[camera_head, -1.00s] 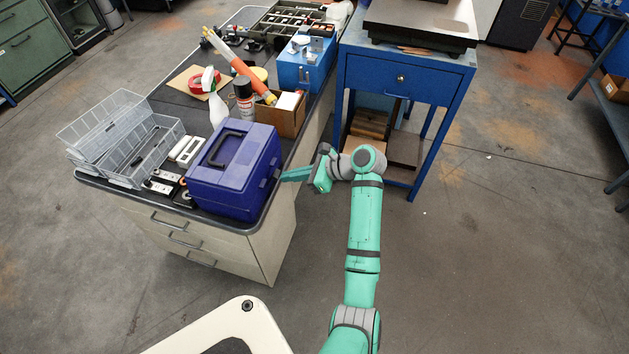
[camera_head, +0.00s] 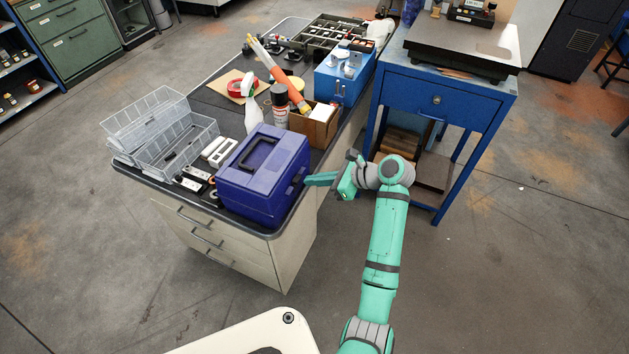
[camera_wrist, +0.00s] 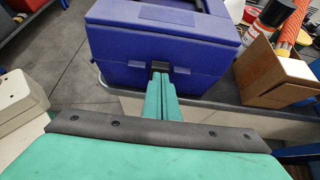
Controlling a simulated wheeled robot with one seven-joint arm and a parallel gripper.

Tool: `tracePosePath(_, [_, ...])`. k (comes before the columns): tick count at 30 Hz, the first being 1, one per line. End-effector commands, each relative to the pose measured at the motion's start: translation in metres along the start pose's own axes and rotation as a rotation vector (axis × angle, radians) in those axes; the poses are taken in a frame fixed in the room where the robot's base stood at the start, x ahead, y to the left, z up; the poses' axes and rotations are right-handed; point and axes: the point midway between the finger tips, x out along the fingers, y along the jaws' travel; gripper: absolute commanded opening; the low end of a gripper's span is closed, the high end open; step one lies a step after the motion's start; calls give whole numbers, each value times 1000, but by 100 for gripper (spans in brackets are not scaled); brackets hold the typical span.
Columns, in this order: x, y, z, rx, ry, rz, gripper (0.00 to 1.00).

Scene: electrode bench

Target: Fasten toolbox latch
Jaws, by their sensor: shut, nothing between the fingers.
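The blue-purple toolbox (camera_head: 264,178) stands at the bench's front corner with its lid down and a dark handle on top. In the wrist view the toolbox (camera_wrist: 199,72) fills the upper middle. A small dark latch (camera_wrist: 160,67) sits on its near face at the lid seam. My gripper (camera_head: 308,181) is shut and empty, and its tips are at the toolbox's right-hand face. In the wrist view the fingertips (camera_wrist: 160,78) lie together just below the latch and partly hide it. I cannot tell whether they touch it or whether it is fastened.
Clear trays (camera_head: 165,132) stand left of the toolbox. A spray bottle (camera_head: 253,112), a dark can (camera_head: 279,107) and a cardboard box (camera_head: 318,127) stand behind it. A blue stand (camera_head: 400,87) is at the back right.

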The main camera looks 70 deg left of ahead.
Motion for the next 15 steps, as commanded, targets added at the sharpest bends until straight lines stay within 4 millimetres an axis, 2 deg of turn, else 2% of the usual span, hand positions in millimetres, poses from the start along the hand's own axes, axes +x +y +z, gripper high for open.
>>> tracePosePath(8, [-2, 0, -2, 1, 0, -1, 0])
tracePosePath(15, [-22, 5, -14, 0, 0, 2, 0])
